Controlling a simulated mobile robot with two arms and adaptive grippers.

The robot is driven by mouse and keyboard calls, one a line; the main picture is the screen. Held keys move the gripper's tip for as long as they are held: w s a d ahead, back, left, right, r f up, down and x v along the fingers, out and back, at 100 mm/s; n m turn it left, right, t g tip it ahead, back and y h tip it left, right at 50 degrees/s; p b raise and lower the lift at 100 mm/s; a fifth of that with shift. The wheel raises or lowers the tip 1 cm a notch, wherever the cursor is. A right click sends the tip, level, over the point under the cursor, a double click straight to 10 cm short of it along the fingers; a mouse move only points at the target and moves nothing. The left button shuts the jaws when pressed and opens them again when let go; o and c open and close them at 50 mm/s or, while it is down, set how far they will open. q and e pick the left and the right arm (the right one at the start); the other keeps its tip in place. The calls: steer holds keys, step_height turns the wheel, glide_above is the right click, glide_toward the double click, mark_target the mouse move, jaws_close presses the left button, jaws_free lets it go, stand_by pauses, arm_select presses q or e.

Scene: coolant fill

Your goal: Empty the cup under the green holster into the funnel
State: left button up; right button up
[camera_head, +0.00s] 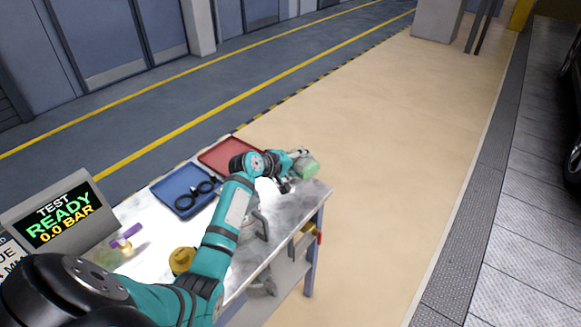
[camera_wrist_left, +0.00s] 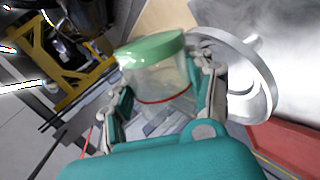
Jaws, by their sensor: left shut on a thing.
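My left gripper (camera_head: 298,157) is at the far right end of the table, shut on a clear cup with green in it (camera_head: 308,170). In the left wrist view the cup (camera_wrist_left: 160,75) sits between the two fingers of the left gripper (camera_wrist_left: 162,105). Its end with the green shows at the top, and a red line runs around its clear wall. A round grey metal piece (camera_wrist_left: 262,85) shows just right of the cup; I cannot tell if it is the funnel. No green holster can be made out. My right gripper is not in view.
A red tray (camera_head: 226,148) and a blue tray (camera_head: 166,190) with black rings lie along the table's back edge. A yellow piece (camera_head: 182,259) and a purple piece (camera_head: 126,235) are nearer. A display (camera_head: 58,215) reads READY. Open floor (camera_head: 400,130) lies right of the table.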

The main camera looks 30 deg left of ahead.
arm_select(q)
steer(key=shift+w+a+f, duration=0.1)
steer(key=shift+a, duration=0.15)
steer(key=shift+w+a+r+n+g+h+p, duration=0.1)
steer(key=shift+a+r+n+g+h+p, duration=0.25)
steer(key=shift+n+h+p, duration=0.45)
stand_by(0.7)
